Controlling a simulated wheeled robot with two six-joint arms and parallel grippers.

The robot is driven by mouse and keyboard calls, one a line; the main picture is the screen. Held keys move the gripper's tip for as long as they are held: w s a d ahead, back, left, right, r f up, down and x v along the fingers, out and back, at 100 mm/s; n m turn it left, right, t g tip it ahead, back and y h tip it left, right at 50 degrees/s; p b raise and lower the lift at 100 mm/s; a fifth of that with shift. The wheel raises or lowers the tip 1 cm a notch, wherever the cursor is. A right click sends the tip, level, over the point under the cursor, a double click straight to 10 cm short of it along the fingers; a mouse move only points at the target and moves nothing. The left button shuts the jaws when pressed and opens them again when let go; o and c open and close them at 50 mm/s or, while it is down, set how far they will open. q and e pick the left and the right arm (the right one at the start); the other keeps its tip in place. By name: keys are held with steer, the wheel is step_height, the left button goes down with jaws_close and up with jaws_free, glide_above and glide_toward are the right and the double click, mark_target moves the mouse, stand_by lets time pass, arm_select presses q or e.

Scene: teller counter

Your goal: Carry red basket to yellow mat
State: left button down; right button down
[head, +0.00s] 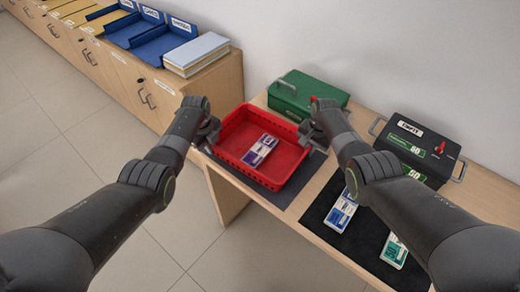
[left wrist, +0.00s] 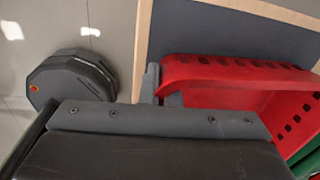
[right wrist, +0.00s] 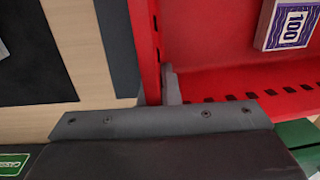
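The red basket (head: 232,158) sits over a dark grey mat (head: 307,181) on the counter, with a blue-and-white banknote bundle (head: 260,150) inside. My left gripper (head: 209,134) is at its left wall; in the left wrist view the fingers straddle the red rim (left wrist: 205,68) closely. My right gripper (head: 309,134) is at its right wall; in the right wrist view its fingers pinch the red wall (right wrist: 146,45), one inside and one outside. I cannot tell whether the basket is clear of the surface. No yellow mat shows.
A green cash box (head: 307,92) stands behind the basket. A black box (head: 415,148) stands at the right. A black mat (head: 352,246) in front of it holds bundles (head: 340,214). Blue trays (head: 158,42) and a binder stack (head: 196,53) are on the left cabinet.

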arm_select(q)
steer(key=shift+r, duration=0.1)
arm_select(e)
steer(key=shift+r, duration=0.1)
